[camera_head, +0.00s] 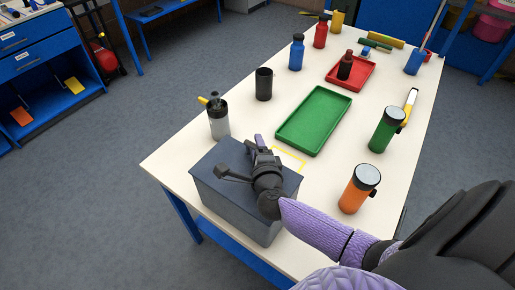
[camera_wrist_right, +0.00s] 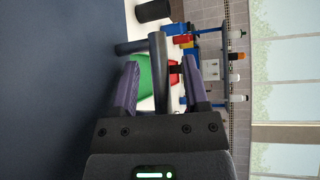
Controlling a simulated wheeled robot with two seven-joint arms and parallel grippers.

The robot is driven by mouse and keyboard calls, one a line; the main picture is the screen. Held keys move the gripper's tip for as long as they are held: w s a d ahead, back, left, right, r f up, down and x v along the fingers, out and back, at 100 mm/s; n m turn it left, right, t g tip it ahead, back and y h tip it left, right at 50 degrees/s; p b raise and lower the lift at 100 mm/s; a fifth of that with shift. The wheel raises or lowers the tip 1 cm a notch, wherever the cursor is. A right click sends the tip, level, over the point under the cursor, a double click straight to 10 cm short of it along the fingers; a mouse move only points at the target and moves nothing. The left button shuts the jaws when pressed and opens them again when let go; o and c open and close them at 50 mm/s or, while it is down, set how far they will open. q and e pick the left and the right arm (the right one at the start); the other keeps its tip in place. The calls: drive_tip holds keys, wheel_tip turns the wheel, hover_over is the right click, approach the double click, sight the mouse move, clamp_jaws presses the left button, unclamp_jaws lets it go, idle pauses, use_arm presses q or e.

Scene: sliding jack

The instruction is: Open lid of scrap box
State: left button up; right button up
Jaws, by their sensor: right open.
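The scrap box (camera_head: 232,215) is a dark grey box at the near left corner of the table, with its flat dark lid (camera_head: 215,165) shut. My right gripper (camera_head: 257,143) is above the lid, coming in from the right. In the right wrist view its two purple fingers are apart, one on each side of the dark bar handle (camera_wrist_right: 158,75). Gaps seem to show beside the bar; I cannot tell whether a finger touches it. The dark lid surface (camera_wrist_right: 60,90) fills the left of that view. My arm hides part of the lid. My left gripper is out of view.
A green tray (camera_head: 314,121) lies mid-table. An orange flask (camera_head: 358,190) and a green flask (camera_head: 386,130) stand on the right. Open floor lies left of the table.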

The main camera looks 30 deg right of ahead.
clamp_jaws()
idle(0.6)
idle(0.7)
